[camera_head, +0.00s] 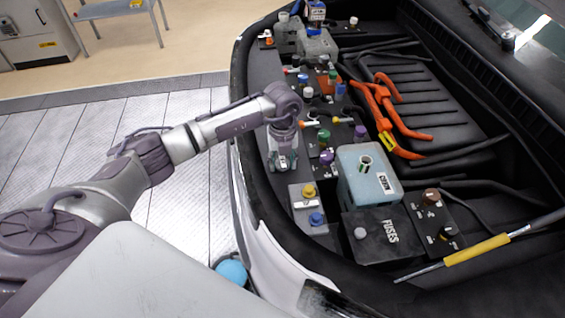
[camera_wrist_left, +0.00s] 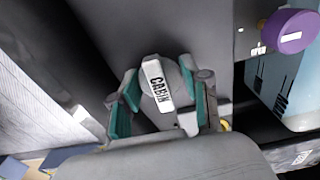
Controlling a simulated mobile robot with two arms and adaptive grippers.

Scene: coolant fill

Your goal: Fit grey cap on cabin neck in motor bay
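My left gripper (camera_head: 284,163) is low over the front-left part of the motor bay, pointing down. In the left wrist view its teal-padded fingers (camera_wrist_left: 160,95) stand on either side of a round grey shape (camera_wrist_left: 174,74), which looks like the grey cap. A white label reading CABIN (camera_wrist_left: 158,86) lies across that shape, between the fingers. Whether the pads press on it, and whether a neck is under it, I cannot tell. In the head view the gripper hides this spot. My right gripper is in neither view.
A pale blue tank (camera_head: 368,188) and a black FUSES box (camera_head: 385,237) stand right of the gripper. Yellow (camera_head: 309,190) and blue (camera_head: 316,218) caps sit nearer me. A purple cap (camera_wrist_left: 290,30) is close by. Orange cables (camera_head: 385,110) lie farther right.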

